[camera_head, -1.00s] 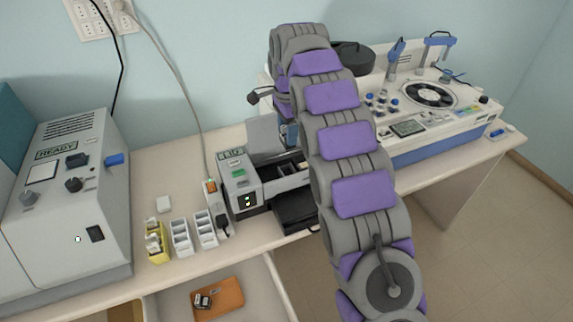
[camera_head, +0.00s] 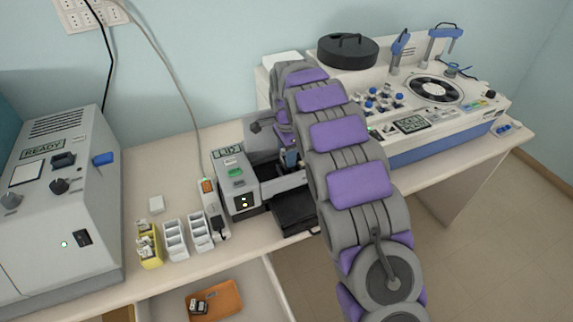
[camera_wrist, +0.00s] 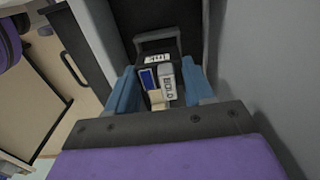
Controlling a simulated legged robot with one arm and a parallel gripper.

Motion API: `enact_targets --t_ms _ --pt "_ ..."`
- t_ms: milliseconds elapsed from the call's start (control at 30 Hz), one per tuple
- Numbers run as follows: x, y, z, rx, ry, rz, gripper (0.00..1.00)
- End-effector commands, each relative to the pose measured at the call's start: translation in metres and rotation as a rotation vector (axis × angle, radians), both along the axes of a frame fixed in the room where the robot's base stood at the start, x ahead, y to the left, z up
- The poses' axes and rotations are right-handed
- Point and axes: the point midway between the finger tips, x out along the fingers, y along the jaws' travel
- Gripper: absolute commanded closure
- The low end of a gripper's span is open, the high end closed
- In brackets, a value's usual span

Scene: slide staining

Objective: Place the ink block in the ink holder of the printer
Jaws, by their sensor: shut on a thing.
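The printer (camera_head: 233,172) stands on the bench as a grey box with a small screen, and its lid is up. My gripper (camera_head: 290,160) is down at the printer's open bay, partly hidden behind my arm. In the wrist view, the blue fingers of my gripper (camera_wrist: 160,90) are shut on a small labelled block, which I take to be the ink block (camera_wrist: 166,82). It has pale, blue and beige parts between the fingers. A dark recess with a grey loop-shaped frame (camera_wrist: 157,36) lies just beyond it. I cannot tell whether the block touches the ink holder.
A black tray (camera_head: 293,210) juts from the printer's front. White racks (camera_head: 175,240) and a yellow rack (camera_head: 149,246) stand left of it. A grey machine (camera_head: 60,210) fills the far left. An open drawer below holds an orange tray (camera_head: 224,300). The stainer (camera_head: 430,125) stands right.

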Motion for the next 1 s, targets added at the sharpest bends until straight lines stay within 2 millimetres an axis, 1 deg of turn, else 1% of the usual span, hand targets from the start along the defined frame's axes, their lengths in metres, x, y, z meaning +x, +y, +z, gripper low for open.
enact_targets --t_ms 167,400,767,800,1000 --pt "0.0 0.0 -0.011 0.0 0.0 0.0 0.83" --pt "0.0 0.0 -0.043 -0.001 0.003 0.0 0.83" --pt "0.0 0.001 -0.045 -0.001 0.0 0.0 0.83" --pt "0.001 0.001 -0.045 -0.001 -0.001 0.0 0.44" --pt "0.001 0.001 -0.045 -0.001 -0.001 0.0 0.25"
